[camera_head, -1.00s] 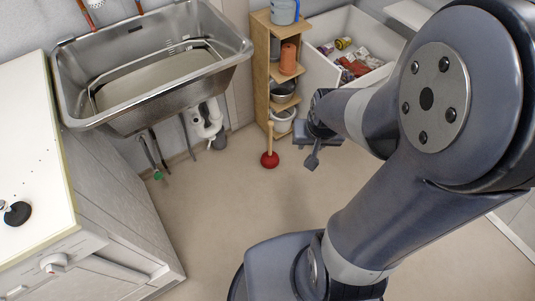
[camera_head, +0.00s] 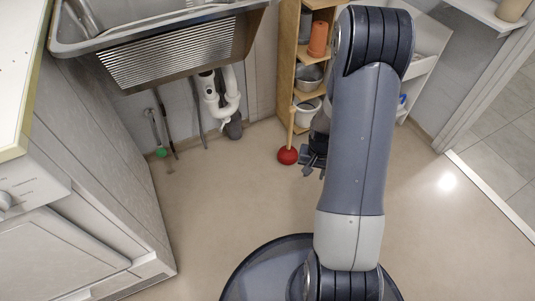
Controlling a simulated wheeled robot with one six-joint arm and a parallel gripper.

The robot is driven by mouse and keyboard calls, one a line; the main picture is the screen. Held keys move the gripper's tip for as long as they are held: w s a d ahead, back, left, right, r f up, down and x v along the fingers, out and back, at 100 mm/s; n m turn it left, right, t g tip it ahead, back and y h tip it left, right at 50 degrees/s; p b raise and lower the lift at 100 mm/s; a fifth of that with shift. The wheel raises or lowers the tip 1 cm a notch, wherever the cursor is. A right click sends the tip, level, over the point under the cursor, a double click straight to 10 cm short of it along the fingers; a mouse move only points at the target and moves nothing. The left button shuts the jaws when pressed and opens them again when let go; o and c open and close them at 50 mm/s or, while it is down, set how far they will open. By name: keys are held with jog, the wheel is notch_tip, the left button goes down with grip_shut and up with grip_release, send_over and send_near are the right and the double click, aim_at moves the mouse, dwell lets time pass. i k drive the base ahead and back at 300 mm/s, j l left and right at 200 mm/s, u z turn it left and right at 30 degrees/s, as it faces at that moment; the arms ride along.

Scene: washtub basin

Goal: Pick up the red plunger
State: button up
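The red plunger stands upright on the floor, with a red rubber cup (camera_head: 287,156) and a thin wooden handle (camera_head: 291,123). It is in front of the wooden shelf. My gripper (camera_head: 312,163) is just right of the plunger, low and close to the cup. My arm link hides much of the gripper and wrist. I cannot tell whether the fingers touch the plunger or how far apart they are.
A wooden shelf (camera_head: 284,60) with pots and a white bucket (camera_head: 305,112) stands behind the plunger. A metal washtub (camera_head: 180,50) with white drain pipes (camera_head: 229,90) is at upper left. A white appliance (camera_head: 80,230) fills the left. Floor in the middle is clear.

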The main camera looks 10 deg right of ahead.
aim_at(288, 155)
jog(key=i+l+u, duration=0.4)
jog(key=l+u, duration=0.25)
jog(key=i+l+u, duration=0.15)
jog(key=l+u, duration=0.15)
jog(key=i+l, duration=0.15)
jog(key=l, duration=0.25)
jog(key=i+l, duration=0.1)
jog(key=l, duration=0.25)
